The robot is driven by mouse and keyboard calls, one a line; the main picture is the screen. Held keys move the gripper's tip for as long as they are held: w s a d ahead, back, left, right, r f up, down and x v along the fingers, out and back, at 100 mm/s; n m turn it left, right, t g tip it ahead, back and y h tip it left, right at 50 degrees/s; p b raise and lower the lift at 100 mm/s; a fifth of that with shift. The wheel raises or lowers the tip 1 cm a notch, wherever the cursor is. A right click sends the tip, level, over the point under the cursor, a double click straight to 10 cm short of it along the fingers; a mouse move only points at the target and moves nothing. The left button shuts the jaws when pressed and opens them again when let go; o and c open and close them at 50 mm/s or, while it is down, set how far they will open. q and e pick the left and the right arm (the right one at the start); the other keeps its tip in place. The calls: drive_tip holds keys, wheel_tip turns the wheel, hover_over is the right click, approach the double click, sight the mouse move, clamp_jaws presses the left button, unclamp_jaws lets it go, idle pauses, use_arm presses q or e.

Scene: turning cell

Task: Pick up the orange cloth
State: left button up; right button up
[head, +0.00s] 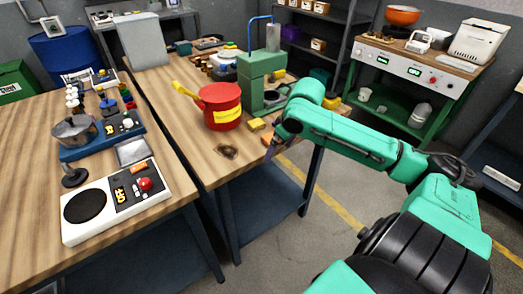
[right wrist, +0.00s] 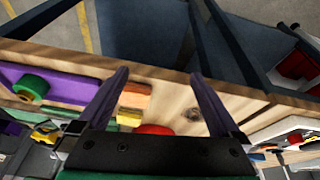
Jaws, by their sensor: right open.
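A flat orange piece (right wrist: 136,101), which looks like the orange cloth, lies near the wooden table's front edge in the right wrist view. It shows close to the left finger. In the head view an orange patch (head: 267,137) beside my right gripper seems to be the same thing, partly hidden by the arm. My right gripper (head: 270,152) is at the table's front edge. In the right wrist view its two purple fingers (right wrist: 158,76) are wide apart with nothing held between them. My left gripper is not in view.
A green machine (head: 262,80) and a yellow block (head: 256,124) are close to my right gripper. Open floor (head: 330,205) lies in front of the table.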

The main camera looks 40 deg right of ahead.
drive_tip(key=m, duration=0.1)
approach(270, 136)
drive_tip(key=s+r, duration=0.1)
drive_tip(key=s, duration=0.2)
wheel_tip(270, 136, up, 4)
drive_tip(key=shift+m+t, duration=0.3)
drive_tip(key=x, duration=1.3)
drive_tip(key=shift+w+f, duration=0.15)
drive_tip(key=shift+f, duration=0.15)
drive_tip(key=shift+w+f, duration=0.25)
drive_tip(key=shift+f, duration=0.1)
drive_tip(key=shift+r, duration=0.1)
drive_tip(key=c, duration=0.3)
drive_tip(key=shift+s, duration=0.1)
drive_tip(key=c, duration=1.1)
